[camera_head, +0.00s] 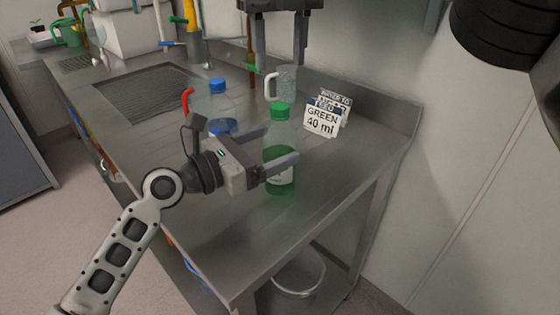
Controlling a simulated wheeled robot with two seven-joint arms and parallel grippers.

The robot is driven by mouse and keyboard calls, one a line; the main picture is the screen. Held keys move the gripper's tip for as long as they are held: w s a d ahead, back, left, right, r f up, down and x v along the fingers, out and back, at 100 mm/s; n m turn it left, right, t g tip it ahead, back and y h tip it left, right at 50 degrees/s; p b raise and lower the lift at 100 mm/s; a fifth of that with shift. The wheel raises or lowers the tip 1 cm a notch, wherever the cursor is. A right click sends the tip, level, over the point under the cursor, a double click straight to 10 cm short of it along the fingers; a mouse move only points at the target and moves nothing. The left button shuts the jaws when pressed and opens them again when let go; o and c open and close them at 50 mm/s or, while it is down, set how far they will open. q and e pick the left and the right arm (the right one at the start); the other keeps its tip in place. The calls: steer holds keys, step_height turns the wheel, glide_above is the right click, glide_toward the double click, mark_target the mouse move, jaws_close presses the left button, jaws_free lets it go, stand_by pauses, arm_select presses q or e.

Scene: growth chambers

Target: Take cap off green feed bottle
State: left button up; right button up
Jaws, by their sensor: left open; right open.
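The green feed bottle (279,147) stands upright on the steel bench (215,255). It has clear walls, green liquid low inside and a green cap (280,110) on its top. My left gripper (283,147) is open, with one finger on the far side and one on the near side of the bottle's body; I cannot tell whether they touch it. My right gripper (279,62) is open and empty, pointing down above and behind the green cap, apart from it.
A bottle with a blue cap (217,86) stands behind my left gripper. A clear mug (287,84) is behind the green bottle. Cards (322,120), one reading "GREEN 40 ml", stand to the right. A raised back edge and wall bound the bench. The front corner is clear.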

arm_select(q)
steer(key=shift+x, duration=1)
